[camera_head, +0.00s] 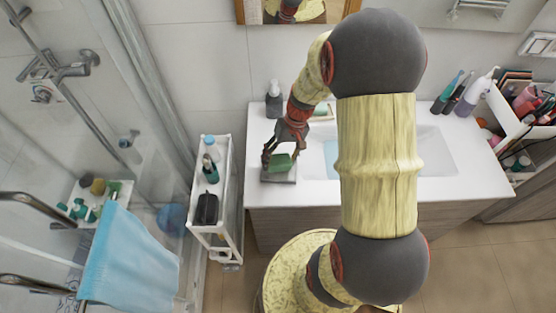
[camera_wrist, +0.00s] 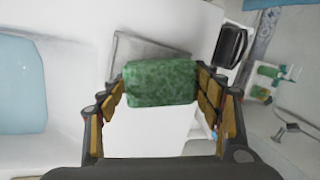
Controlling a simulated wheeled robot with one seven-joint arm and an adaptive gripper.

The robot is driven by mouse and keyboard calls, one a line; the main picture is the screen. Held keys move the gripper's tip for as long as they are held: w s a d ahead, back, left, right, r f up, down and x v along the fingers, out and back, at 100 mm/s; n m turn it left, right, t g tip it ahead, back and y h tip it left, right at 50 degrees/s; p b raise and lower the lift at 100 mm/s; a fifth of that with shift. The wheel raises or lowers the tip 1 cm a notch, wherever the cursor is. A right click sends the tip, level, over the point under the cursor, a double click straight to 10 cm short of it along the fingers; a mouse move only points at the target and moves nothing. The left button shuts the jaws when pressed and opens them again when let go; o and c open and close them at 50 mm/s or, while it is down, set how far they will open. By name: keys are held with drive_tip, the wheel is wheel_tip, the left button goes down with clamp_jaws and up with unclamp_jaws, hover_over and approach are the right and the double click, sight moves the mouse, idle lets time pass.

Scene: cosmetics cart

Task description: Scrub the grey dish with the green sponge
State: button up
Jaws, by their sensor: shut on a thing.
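The green sponge (camera_wrist: 160,83) is between the two fingers of my gripper (camera_wrist: 163,90) in the wrist view, and the fingers are shut on it. In the head view the sponge (camera_head: 279,162) shows just under my gripper (camera_head: 280,158), over the grey dish (camera_head: 289,178). The dish lies on the left end of the white counter. In the wrist view the dish (camera_wrist: 128,48) is a square shape behind the sponge, which hides part of it. I cannot tell whether the sponge touches the dish.
A dark soap bottle (camera_head: 273,100) stands behind, near the wall. The sink basin (camera_head: 436,150) is to the right. A white slim cart (camera_head: 226,190) with bottles and a black item (camera_head: 207,208) stands left of the counter. A white organizer (camera_head: 497,108) is at far right.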

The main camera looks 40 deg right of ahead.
drive_tip(key=shift+r+p, duration=1.55)
drive_tip(key=shift+r, duration=1.05)
drive_tip(key=shift+w, duration=0.15)
